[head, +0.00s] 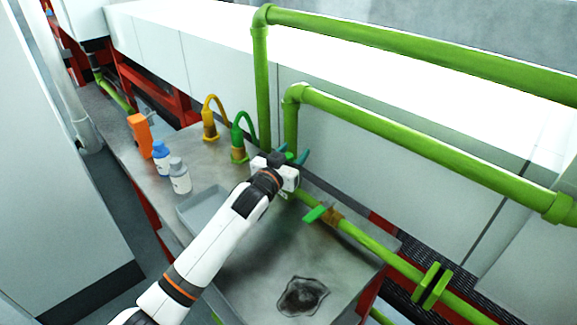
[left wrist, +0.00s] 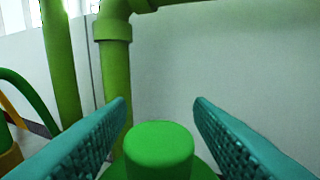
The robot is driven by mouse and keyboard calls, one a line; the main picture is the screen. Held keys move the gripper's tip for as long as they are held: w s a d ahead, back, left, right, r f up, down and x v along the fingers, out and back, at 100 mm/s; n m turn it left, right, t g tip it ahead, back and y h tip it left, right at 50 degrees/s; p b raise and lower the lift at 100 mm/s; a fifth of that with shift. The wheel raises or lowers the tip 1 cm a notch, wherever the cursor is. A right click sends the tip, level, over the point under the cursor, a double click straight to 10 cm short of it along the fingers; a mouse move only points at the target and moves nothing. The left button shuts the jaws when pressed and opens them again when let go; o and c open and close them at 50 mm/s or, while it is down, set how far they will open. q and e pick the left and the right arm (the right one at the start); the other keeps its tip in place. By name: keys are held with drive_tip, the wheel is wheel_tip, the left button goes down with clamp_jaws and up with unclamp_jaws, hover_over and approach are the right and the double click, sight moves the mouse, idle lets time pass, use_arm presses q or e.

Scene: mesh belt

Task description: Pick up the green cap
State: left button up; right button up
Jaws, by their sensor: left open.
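The green cap (left wrist: 160,150) is a short round-topped cylinder at the bottom middle of the left wrist view. A wider green part shows beneath it. My left gripper (left wrist: 160,106) is open, with its two teal ribbed fingers on either side of the cap and a gap showing on each side. In the head view my left gripper (head: 293,154) is at the far edge of the metal table, by the green pipes, and it mostly hides the cap there. My right gripper is in neither view.
Green pipes (head: 420,147) run behind and beside the gripper. On the metal table (head: 250,285) are a grey tray (head: 192,212), two bottles (head: 180,180), an orange device (head: 141,134), and yellow (head: 209,125) and green (head: 238,147) hooked spouts. A green-handled valve (head: 316,213) is to the right.

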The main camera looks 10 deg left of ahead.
use_arm(q)
drive_tip(key=shift+c, duration=0.4)
clamp_jaws()
drive_tip(key=shift+r, duration=0.1)
